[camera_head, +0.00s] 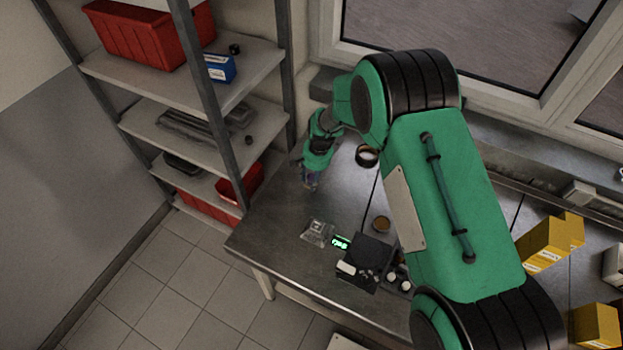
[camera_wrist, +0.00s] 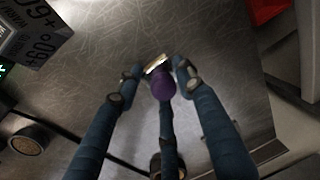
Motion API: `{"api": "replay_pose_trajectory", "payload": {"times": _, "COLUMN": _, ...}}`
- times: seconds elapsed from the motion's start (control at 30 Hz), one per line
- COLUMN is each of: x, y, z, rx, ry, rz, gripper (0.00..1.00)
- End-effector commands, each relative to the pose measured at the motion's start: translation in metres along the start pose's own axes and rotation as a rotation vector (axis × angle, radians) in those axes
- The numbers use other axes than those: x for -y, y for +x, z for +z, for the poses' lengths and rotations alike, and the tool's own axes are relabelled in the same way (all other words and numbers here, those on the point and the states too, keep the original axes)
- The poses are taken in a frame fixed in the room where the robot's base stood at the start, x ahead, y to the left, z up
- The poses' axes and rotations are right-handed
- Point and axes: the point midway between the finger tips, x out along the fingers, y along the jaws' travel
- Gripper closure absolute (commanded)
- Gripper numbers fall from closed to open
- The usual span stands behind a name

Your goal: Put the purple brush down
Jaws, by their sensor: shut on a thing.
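The purple brush (camera_wrist: 163,86) is between the fingers of my gripper (camera_wrist: 158,72) in the wrist view. Its round purple end faces the camera, and a pale, light-coloured part shows just beyond it. My gripper is shut on it, over the metal workbench (camera_wrist: 110,50). In the head view my gripper (camera_head: 311,183) is low over the left back part of the workbench (camera_head: 270,225), close to the shelf. The brush is hard to make out there. I cannot tell whether the brush touches the bench top.
A dark ring (camera_head: 367,156) is right of my gripper. A shelf (camera_head: 195,125) with red bins stands left. Bare bench lies front-left.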

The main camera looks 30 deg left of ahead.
Motion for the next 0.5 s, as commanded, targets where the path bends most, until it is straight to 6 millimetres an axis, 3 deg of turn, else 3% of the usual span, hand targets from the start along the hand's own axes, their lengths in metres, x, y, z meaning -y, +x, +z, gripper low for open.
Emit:
{"api": "replay_pose_trajectory", "payload": {"times": 0.13, "x": -0.0004, "y": 0.0035, "z": -0.0001, "rx": 0.0, "ry": 0.0, "rz": 0.0, "gripper": 0.91}}
{"api": "replay_pose_trajectory", "payload": {"times": 0.17, "x": -0.0004, "y": 0.003, "z": 0.0, "rx": 0.0, "ry": 0.0, "rz": 0.0, "gripper": 0.57}}
{"api": "replay_pose_trajectory", "payload": {"times": 0.23, "x": -0.0004, "y": 0.0026, "z": -0.0001, "rx": 0.0, "ry": 0.0, "rz": 0.0, "gripper": 0.44}}
{"api": "replay_pose_trajectory", "payload": {"times": 0.5, "x": -0.0003, "y": 0.0023, "z": -0.0001, "rx": 0.0, "ry": 0.0, "rz": 0.0, "gripper": 0.44}}
